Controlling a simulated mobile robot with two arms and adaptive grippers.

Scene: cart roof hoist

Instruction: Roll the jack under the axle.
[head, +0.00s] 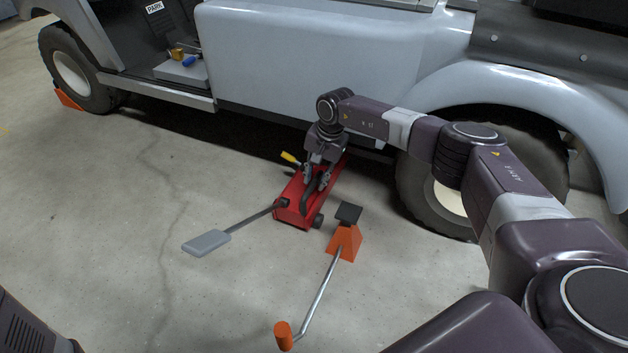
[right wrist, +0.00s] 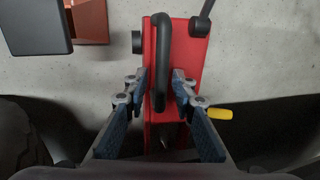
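The red floor jack (head: 292,205) stands on the concrete beside the cart, its far end reaching under the cart's side just left of the rear wheel. A black carry handle (right wrist: 163,60) rises from its top. My right gripper (head: 316,179) is down over the jack, with one finger on each side of the handle; it also shows in the right wrist view (right wrist: 160,86). The fingertips look apart, with narrow red gaps beside the handle, so I see no firm grip. The axle is hidden under the cart body. My left gripper is out of view.
An orange stand with a dark top (head: 346,240) and a crank rod stands right of the jack. The jack's lever with a grey pad (head: 207,243) sticks out left. The rear wheel (head: 440,195) is close right. Open floor lies at left.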

